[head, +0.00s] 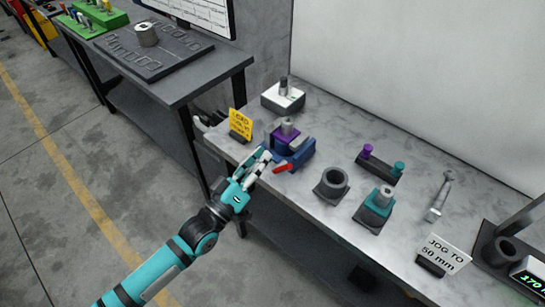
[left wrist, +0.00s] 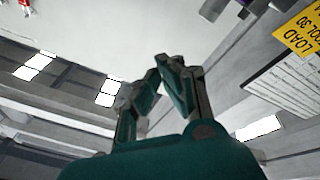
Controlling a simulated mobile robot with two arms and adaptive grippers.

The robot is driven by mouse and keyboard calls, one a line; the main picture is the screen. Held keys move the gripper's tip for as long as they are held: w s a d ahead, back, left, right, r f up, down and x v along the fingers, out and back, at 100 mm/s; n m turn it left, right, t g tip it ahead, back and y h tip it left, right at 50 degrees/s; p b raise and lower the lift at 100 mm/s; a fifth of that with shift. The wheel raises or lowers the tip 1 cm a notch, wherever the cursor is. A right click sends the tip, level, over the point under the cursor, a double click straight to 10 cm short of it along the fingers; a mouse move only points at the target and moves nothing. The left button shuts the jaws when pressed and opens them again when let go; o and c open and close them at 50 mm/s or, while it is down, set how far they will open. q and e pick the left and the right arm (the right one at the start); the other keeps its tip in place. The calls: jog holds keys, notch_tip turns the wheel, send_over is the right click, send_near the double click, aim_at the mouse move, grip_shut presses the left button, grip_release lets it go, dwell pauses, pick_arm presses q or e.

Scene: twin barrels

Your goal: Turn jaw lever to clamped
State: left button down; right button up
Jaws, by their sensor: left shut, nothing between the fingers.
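A blue vise (head: 300,157) with a purple block and a grey cylinder in its jaws stands near the front edge of the bench. Its jaw lever is a short red handle (head: 284,168) on the front side, pointing toward the front left. My left gripper (head: 264,156) is just left of the red handle, beside the vise. In the left wrist view its fingers (left wrist: 167,72) are shut with nothing between them. I cannot tell whether they touch the lever. My right gripper is out of view.
A yellow "LOAD TOOL 30" card (head: 240,123) stands left of the vise; it also shows in the left wrist view (left wrist: 301,30). A dark round holder (head: 333,181) sits to the right, and a white-topped block (head: 283,97) behind. Bare bench lies between them.

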aim_at(286, 165)
pick_arm(q)
jog(key=s+a+f+n+y, duration=0.1)
jog(key=a+f+n+y, duration=0.2)
jog(key=a+f, duration=0.1)
jog(key=w+d+g+p, duration=0.1)
jog(key=w+d+p, duration=0.25)
jog(key=w, duration=0.45)
jog(key=shift+n, duration=0.3)
jog(key=s+d+f, duration=0.2)
jog(key=d, duration=0.1)
jog(key=shift+f, duration=0.3)
jog(key=shift+s+d+m, duration=0.25)
jog(key=shift+m, duration=0.55)
